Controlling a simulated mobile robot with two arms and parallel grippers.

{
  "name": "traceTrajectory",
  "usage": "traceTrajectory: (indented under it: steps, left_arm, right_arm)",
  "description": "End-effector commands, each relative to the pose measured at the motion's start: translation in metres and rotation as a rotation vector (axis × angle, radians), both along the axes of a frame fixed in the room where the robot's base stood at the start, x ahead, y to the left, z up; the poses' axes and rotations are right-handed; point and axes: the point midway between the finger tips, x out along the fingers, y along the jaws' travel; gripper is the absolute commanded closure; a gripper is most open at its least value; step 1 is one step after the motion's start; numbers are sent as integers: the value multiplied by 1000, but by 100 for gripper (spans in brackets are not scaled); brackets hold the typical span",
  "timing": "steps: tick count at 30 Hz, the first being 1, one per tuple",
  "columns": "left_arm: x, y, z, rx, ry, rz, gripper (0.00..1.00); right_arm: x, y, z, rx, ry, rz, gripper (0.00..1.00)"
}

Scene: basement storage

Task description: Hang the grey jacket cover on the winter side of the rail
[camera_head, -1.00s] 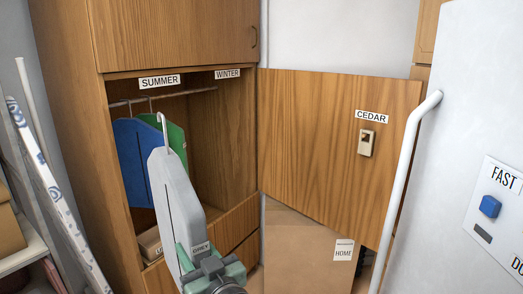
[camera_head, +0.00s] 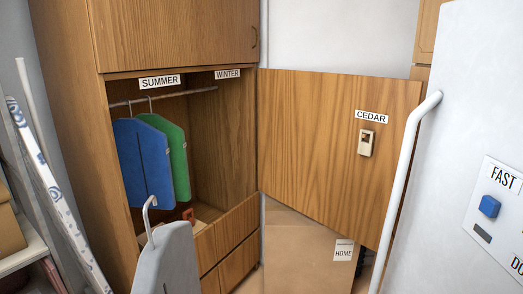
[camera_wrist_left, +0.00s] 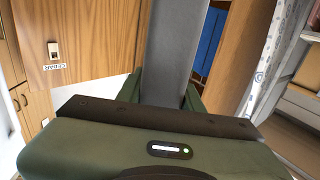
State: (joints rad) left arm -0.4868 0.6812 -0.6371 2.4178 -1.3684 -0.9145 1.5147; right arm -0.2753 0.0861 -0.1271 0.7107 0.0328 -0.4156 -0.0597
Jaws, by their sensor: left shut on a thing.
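The grey jacket cover (camera_head: 168,262) is at the bottom of the head view, its white hook pointing up, low in front of the open wardrobe and off the rail. My left gripper (camera_wrist_left: 162,94) is shut on it; its green fingers sit either side of the grey panel (camera_wrist_left: 175,45) in the left wrist view. This gripper is below the head view's edge. The rail (camera_head: 190,93) runs under the SUMMER label (camera_head: 159,82) on the left and the WINTER label (camera_head: 227,74) on the right. My right gripper is in neither view.
A blue cover (camera_head: 142,165) and a green cover (camera_head: 180,160) hang at the SUMMER side. The rail's WINTER end is bare. The open CEDAR door (camera_head: 325,150) stands to the right. A patterned roll (camera_head: 50,180) leans at left.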

Motion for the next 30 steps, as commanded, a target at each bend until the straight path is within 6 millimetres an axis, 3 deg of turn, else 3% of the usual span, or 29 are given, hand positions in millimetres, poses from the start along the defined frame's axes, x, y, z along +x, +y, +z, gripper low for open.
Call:
traceTrajectory:
  steps: [2,19,30]
  left_arm:
    - [-8,2,-3,5,-1,-27,100]
    - [4,-18,-3,-7,-2,-49,100]
    - [-4,0,-1,-4,-3,-21,100]
  right_arm:
    - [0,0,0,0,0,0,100]
    - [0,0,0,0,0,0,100]
    - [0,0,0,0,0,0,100]
